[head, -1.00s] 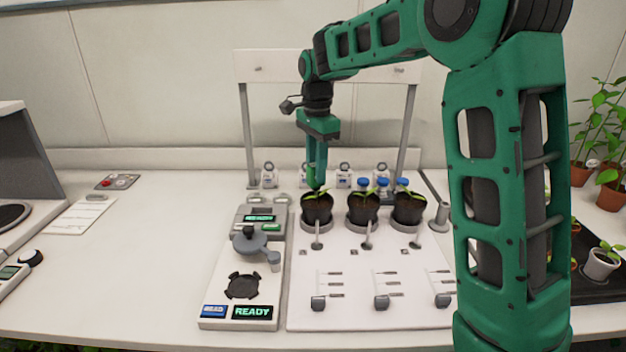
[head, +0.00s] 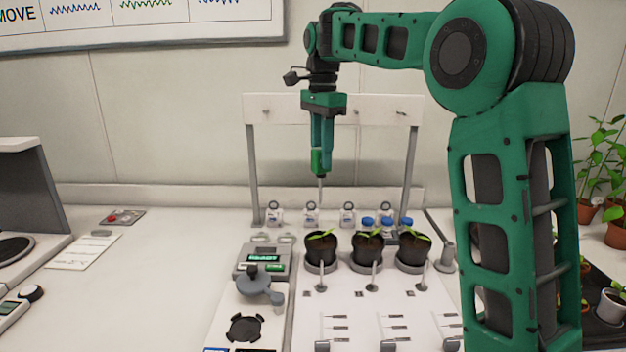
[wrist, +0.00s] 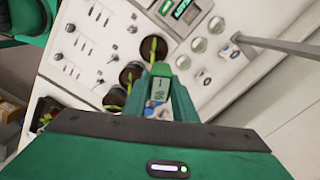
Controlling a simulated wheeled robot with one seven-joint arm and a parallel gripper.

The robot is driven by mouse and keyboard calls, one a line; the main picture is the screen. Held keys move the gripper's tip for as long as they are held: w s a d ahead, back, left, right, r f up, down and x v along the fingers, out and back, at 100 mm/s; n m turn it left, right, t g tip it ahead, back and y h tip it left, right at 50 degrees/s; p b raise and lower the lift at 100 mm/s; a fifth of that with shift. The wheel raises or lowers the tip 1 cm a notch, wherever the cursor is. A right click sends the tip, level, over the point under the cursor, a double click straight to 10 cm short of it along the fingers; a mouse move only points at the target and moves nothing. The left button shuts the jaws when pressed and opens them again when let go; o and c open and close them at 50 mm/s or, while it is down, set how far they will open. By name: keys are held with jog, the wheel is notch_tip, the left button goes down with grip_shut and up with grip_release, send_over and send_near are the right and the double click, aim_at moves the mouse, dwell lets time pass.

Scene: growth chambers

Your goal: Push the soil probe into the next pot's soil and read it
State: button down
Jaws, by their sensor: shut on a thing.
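My gripper (head: 321,150) is shut on the soil probe (head: 321,188), which has a green handle and a thin metal spike. The probe hangs upright, its tip clear of the soil, above the left pot (head: 321,251) in the head view. The middle pot (head: 368,254) and right pot (head: 414,255) stand beside it, each dark with a green seedling. In the wrist view the probe's handle (wrist: 157,88) shows a small display whose reading is too small to tell. The spike's tip is hidden there.
A device with a lit screen (head: 263,257) stands left of the pots. Blue-capped bottles (head: 386,223) and white ringed tags are behind them. A rack frame (head: 251,170) rises at the back. Labelled sticks lie on the white board (head: 350,300) in front.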

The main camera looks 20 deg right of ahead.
notch_tip(320, 180, up, 2)
jog(key=shift+r, duration=0.1)
jog(key=shift+d+r, duration=0.15)
jog(key=shift+d, duration=0.2)
jog(key=s+d+f, duration=0.4)
jog(key=d+f, duration=0.7)
jog(key=f, duration=0.1)
jog(key=shift+d, duration=0.15)
jog(key=shift+s+f, duration=0.1)
jog(key=shift+f, duration=0.05)
jog(key=shift+s, duration=0.15)
dwell(0.4)
jog(key=shift+f, duration=2.35)
dwell(0.4)
